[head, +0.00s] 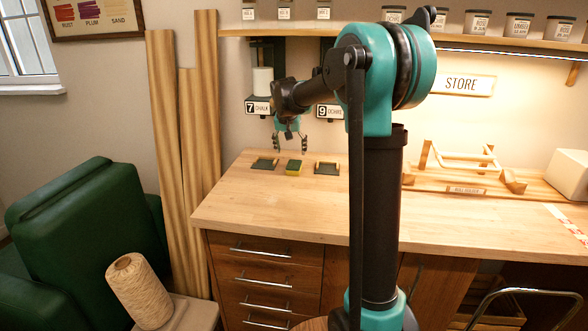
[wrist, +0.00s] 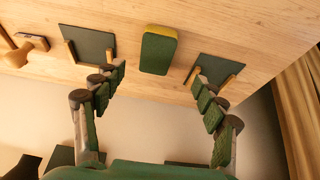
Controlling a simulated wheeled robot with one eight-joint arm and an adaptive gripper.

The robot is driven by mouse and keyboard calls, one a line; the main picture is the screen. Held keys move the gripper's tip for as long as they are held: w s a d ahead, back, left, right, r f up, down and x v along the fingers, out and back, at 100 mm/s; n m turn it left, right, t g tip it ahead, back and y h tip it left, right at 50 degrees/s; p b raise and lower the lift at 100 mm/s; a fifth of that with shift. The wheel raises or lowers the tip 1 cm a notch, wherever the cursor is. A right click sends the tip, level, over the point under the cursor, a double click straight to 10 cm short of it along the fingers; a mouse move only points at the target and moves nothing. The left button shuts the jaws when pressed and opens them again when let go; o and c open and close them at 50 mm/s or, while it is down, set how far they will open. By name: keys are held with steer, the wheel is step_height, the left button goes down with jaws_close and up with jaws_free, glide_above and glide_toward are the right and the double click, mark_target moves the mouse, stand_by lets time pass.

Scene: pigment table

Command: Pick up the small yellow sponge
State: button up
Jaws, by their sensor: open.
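The small sponge (head: 293,167) lies on the wooden table near its back edge, between two dark pads. It has a dark green top and yellow sides. In the wrist view the sponge (wrist: 158,50) sits beyond my fingertips, roughly midway between them, mostly showing its green face with a thin yellow edge. My gripper (head: 290,148) is open and empty above the table, its fingers pointing down over the sponge. In the wrist view my gripper (wrist: 158,78) has its fingers spread wide on both sides, apart from the sponge.
A dark pad with wooden rails (head: 265,163) lies left of the sponge, and a similar pad (head: 327,168) lies right. A wooden rack (head: 460,160) and a white box (head: 568,174) stand further right. Small shelf signs hang behind my gripper. The table's front middle is clear.

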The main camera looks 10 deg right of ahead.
mark_target(294, 165)
steer(key=x, duration=0.8)
steer(key=shift+s+d+f, duration=0.1)
steer(key=shift+d+f, duration=0.15)
steer(key=shift+f, duration=0.2)
steer(key=c, duration=0.9)
steer(key=shift+o, duration=0.2)
steer(key=shift+r, duration=0.15)
steer(key=shift+s+a+r, duration=0.1)
steer(key=shift+s+r, duration=0.1)
steer(key=shift+r, duration=0.35)
step_height(294, 165, up, 6)
steer(key=s+a, duration=0.3)
steer(key=s, duration=0.6)
steer(key=s+a, duration=0.3)
steer(key=s, duration=0.6)
steer(key=shift+s+f, duration=0.2)
steer(key=shift+s, duration=0.1)
